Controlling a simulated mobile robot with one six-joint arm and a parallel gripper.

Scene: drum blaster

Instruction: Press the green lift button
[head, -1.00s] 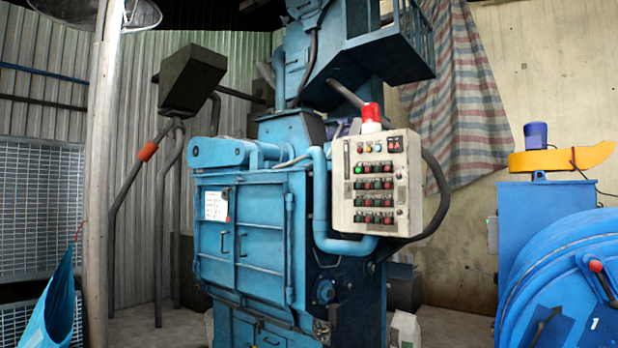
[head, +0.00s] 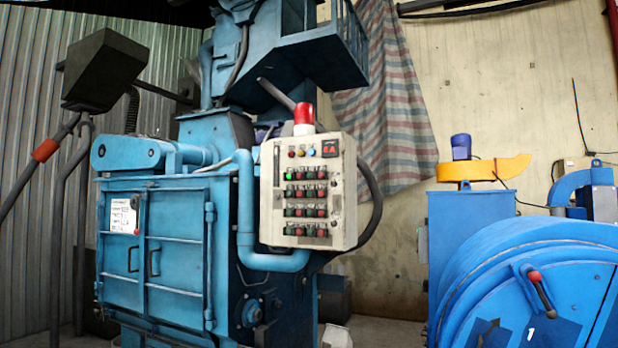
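A cream control panel (head: 350,190) with a red beacon (head: 304,116) on top is mounted on the right side of a blue blasting machine (head: 178,240). It carries several rows of small green and red buttons, with a few lamps and a red display above them. One green button (head: 290,175) at the left of the top row looks brightly lit. The labels are too small to read, so I cannot tell which button is the lift button. My gripper is not in view.
A blue drum machine (head: 530,270) with a red-knobbed lever (head: 535,278) stands at the right. A grey hopper box (head: 104,70) on pipes stands at the left. A striped cloth (head: 385,100) hangs behind. Little floor shows, between the two machines.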

